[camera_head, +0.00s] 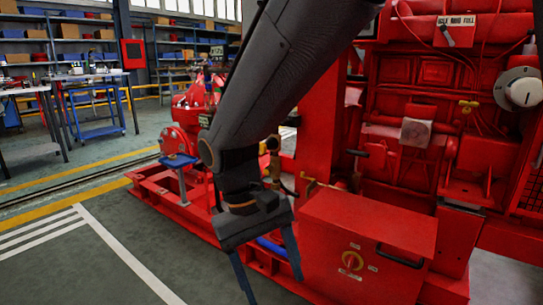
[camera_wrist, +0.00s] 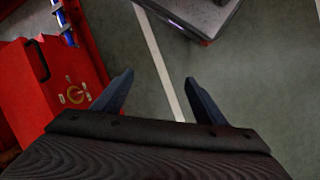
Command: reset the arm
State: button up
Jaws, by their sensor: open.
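My gripper (camera_head: 268,264) hangs from my dark grey arm in the middle of the head view, with its fingers pointing down. The two fingers are spread apart with nothing between them. In the wrist view my gripper (camera_wrist: 160,92) also shows open and empty, above the grey floor and a white painted line. In the head view it is in front of the red pumpset base and to the left of the red box (camera_head: 365,235). The arm hides part of the pumpset behind it.
A red pump (camera_head: 190,125) stands behind my arm. Workbenches (camera_head: 95,105) and shelves (camera_head: 45,45) stand far left. The floor (camera_head: 75,265) at front left is clear.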

jog(key=s+a+r+n+t+y, duration=0.2)
jog(key=s+y, duration=0.3)
jog(key=s, duration=0.6)
jog(key=d+r+m+p, duration=0.2)
jog(key=d+r+p, duration=0.5)
jog(key=p, duration=0.5)
jog(key=d+r+m+h+p, duration=0.1)
jog(key=d+r+m+p, duration=0.1)
jog(key=d+r+p, duration=0.5)
jog(key=d+r+m+p, duration=0.2)
jog(key=d+r+p, duration=0.5)
jog(key=r+p, duration=0.8)
jog(key=shift+s+r+m+h+p, duration=0.2)
jog(key=shift+m+h+p, duration=0.15)
jog(key=shift+p, duration=1.8)
jog(key=shift+d, duration=0.1)
